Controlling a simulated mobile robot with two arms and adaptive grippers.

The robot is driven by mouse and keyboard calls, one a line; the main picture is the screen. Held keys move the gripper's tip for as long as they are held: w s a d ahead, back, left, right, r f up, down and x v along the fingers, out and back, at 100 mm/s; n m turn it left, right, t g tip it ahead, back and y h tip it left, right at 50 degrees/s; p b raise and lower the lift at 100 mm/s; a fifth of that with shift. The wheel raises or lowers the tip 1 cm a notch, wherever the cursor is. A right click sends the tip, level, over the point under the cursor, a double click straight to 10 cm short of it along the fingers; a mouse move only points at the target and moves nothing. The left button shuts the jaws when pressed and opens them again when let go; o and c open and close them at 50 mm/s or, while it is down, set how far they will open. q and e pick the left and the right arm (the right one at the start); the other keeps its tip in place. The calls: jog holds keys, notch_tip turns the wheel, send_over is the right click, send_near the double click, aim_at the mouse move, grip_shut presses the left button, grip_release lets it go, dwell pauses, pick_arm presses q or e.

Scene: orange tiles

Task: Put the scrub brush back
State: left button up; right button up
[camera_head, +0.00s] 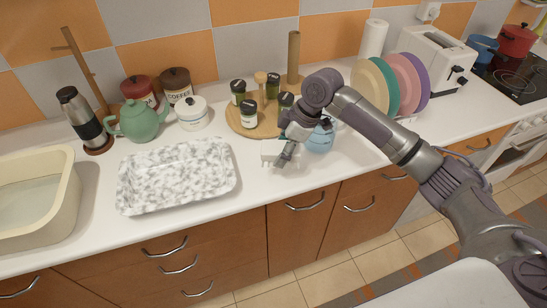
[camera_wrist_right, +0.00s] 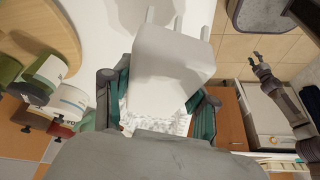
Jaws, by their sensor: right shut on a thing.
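My right gripper (camera_head: 283,155) is low over the counter, between the marbled tray and a light blue rounded pot. It is shut on a plain white piece (camera_head: 269,158), which may be the scrub brush; no bristles can be made out. In the right wrist view the white piece (camera_wrist_right: 172,65) is blocky with short prongs at its far end. It sits between the green-padded fingers of the right gripper (camera_wrist_right: 160,95). My left gripper (camera_wrist_right: 257,62) shows small at the right of that view; its opening is unclear.
The marbled tray (camera_head: 177,174) lies left of the gripper, and a cream basin (camera_head: 68,200) stands at the far left. A round wooden board (camera_head: 237,118) with jars is behind. The light blue pot (camera_head: 320,140) and a plate rack are to the right.

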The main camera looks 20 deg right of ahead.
aim_at(273, 149)
jog(key=shift+w+a+f, duration=0.3)
jog(key=shift+w+f, duration=0.1)
jog(key=shift+w, duration=0.25)
jog(key=shift+w+a+f, duration=0.3)
jog(key=shift+w+f, duration=0.05)
jog(key=shift+w, duration=0.25)
jog(key=shift+w+a+f, duration=0.1)
jog(key=shift+w+f, duration=0.1)
jog(key=shift+w, duration=0.05)
jog(key=shift+f+p, duration=0.3)
jog(key=shift+p, duration=0.05)
notch_tip(273, 149, down, 3)
jog(key=shift+f+p, duration=0.15)
jog(key=shift+p, duration=0.35)
pick_arm(q)
jog(key=shift+s+d+r, duration=0.55)
jog(key=shift+s+r, duration=0.1)
jog(key=shift+r, duration=0.25)
pick_arm(e)
jog(key=shift+f, duration=0.15)
jog(key=shift+f, duration=0.2)
jog(key=o, duration=1.2)
pick_arm(q)
jog(key=shift+a, duration=0.1)
